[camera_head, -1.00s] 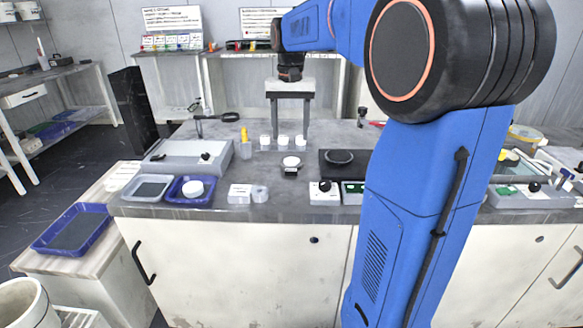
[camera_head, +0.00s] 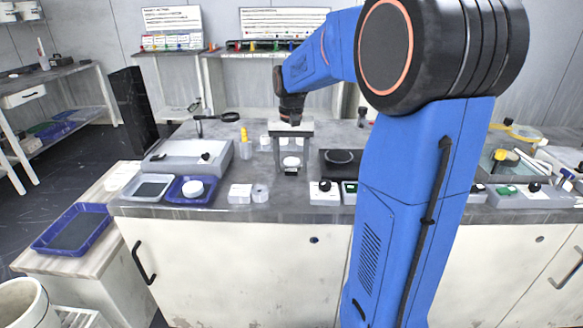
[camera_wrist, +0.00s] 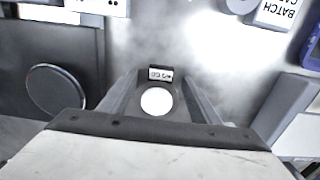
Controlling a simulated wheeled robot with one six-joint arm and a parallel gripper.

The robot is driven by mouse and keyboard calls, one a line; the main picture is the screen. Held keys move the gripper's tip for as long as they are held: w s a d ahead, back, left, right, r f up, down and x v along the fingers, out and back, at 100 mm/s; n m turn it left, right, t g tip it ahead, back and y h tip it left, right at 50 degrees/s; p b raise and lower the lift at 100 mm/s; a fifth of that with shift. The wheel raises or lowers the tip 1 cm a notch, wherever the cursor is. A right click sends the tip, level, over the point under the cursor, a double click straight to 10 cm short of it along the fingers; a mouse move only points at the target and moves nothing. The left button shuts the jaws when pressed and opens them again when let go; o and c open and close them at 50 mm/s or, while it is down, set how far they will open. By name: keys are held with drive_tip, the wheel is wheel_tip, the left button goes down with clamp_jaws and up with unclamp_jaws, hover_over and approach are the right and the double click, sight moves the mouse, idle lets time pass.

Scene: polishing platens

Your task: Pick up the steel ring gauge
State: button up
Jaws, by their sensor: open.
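A short grey cylinder with a hole in its top (camera_head: 260,193), which looks like the steel ring gauge, stands on the bench near its front edge, beside a white labelled block. It shows partly at the top edge of the wrist view (camera_wrist: 241,4). My gripper (camera_head: 291,172) points down over the bench, farther back and to the right of the cylinder. Its two fingers are apart, with nothing held between them. Between them in view lies a small dark device with a white disc and a display (camera_wrist: 157,101); whether the fingers touch it I cannot tell.
The white block (camera_head: 240,194) stands close against the cylinder's left side. A blue tray (camera_head: 205,199) with a white disc lies farther left. A dark plate with a round pad (camera_head: 340,158) lies right of my gripper. White cups (camera_head: 265,141) stand behind it.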

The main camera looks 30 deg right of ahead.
sight(291, 168)
drive_tip(key=shift+f, duration=0.1)
drive_tip(key=shift+c, duration=0.6)
drive_tip(key=c, duration=1.3)
drive_tip(key=shift+o, duration=0.2)
wheel_tip(291, 168, up, 11)
